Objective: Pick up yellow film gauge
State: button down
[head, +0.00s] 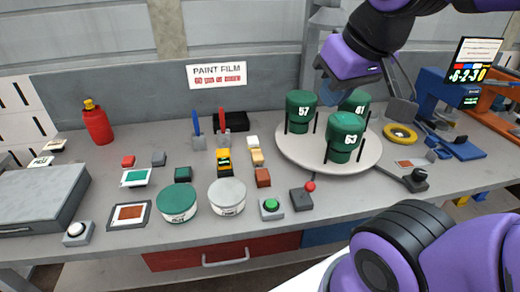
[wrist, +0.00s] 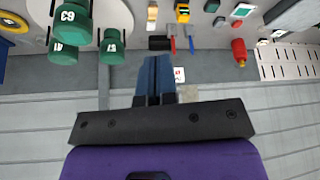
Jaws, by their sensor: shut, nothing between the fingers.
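The yellow film gauge (head: 223,161) is a small yellow block with a dark display. It lies on the bench left of the middle in the head view, just behind the grey-white paint tin. It also shows at the top edge of the wrist view (wrist: 182,12). My gripper (head: 330,94) is up at the right, above and behind the turntable's green cylinders, well apart from the gauge. Its blue fingers (wrist: 157,68) are together and empty in the wrist view.
Green numbered cylinders (head: 299,111) stand on a round turntable (head: 316,160). A red and a blue upright tool stand behind the gauge. Green (head: 177,201) and grey-white (head: 227,196) tins stand in front. Small blocks (head: 263,177) lie to its right.

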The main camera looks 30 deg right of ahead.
aim_at(223, 160)
jog(key=i+j, duration=0.2)
jog(key=j, duration=0.15)
jog(key=i+j+z, duration=0.15)
jog(key=j, duration=0.2)
jog(key=i+j, duration=0.2)
jog(key=j, duration=0.15)
